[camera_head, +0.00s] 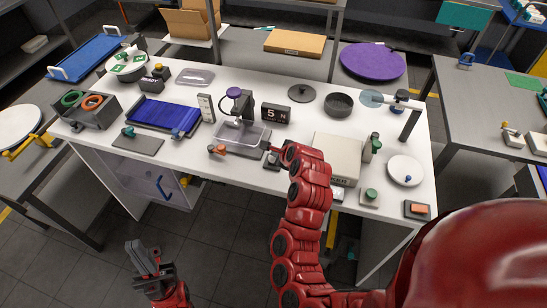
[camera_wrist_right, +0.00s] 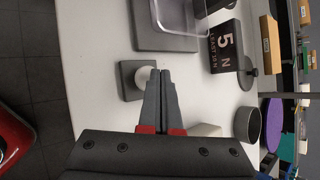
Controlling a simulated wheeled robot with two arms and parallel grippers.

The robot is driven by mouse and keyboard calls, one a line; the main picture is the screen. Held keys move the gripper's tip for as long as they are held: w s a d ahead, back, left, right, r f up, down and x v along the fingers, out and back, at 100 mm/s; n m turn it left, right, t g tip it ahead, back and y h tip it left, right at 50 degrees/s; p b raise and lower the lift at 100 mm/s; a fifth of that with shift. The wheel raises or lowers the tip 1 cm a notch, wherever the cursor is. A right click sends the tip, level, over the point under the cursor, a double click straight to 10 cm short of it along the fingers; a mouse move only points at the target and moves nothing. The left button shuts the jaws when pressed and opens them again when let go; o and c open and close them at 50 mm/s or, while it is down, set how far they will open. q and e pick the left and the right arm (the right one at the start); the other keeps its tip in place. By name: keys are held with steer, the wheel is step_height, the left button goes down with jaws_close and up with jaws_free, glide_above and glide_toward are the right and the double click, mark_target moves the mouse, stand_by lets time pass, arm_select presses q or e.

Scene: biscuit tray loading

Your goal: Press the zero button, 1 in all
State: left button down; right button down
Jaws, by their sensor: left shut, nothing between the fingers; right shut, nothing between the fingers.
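A white round button (camera_wrist_right: 142,76) sits on a dark square base (camera_wrist_right: 126,90) in the right wrist view; I read no label on it. My right gripper (camera_wrist_right: 164,72) is shut and empty, with its fingertips over or beside the button's edge, hiding part of it. I cannot tell whether they touch it. In the head view the right gripper (camera_head: 274,148) is by the table's front edge, near the clear tray, and largely covers the button. My left gripper (camera_head: 143,258) is shut and empty, low in front of the table, away from everything on it.
A clear tray (camera_head: 240,136) on a grey base stands beside the button, with a black display block (camera_head: 275,113) behind. A beige box (camera_head: 337,158) is to the right. A green button (camera_head: 371,194) and an orange button (camera_head: 417,209) sit further right.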

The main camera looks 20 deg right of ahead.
steer(key=shift+f+b, duration=0.35)
steer(key=shift+f, duration=0.35)
stand_by(1.0)
steer(key=shift+r, duration=0.1)
steer(key=shift+r+p, duration=0.6)
steer(key=shift+r, duration=0.35)
steer(key=shift+r, duration=0.1)
steer(key=shift+r+p, duration=1.6)
steer(key=shift+r, duration=0.9)
steer(key=shift+f, duration=0.1)
